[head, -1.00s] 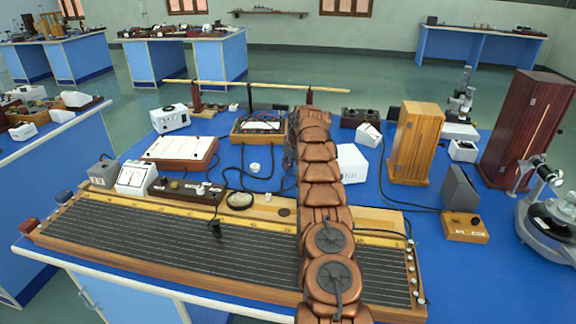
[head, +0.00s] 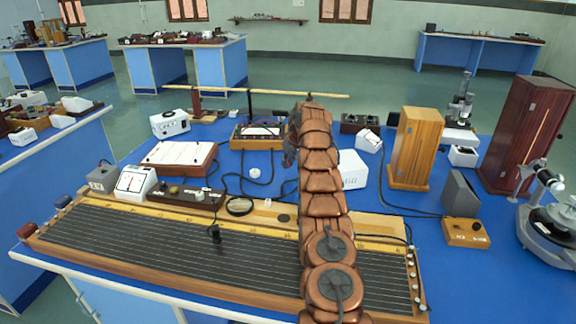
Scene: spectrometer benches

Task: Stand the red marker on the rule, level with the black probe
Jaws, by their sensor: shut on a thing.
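The black probe (head: 215,234) stands upright on the wired board (head: 130,235), left of its middle. The yellow rule (head: 262,229) runs along the board's back edge, and my arm crosses in front of part of it. My gripper (head: 290,152) shows only as a dark sliver at the left of my arm's far end, beyond the board. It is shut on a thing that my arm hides. I cannot make out the red marker in this view.
Behind the rule stand a white meter (head: 135,182), a dark key box (head: 186,195) and a round black-rimmed lens (head: 240,206). A wooden cabinet (head: 415,150) stands at right. Loose black cables lie across the blue bench. A long rod (head: 230,90) spans the back.

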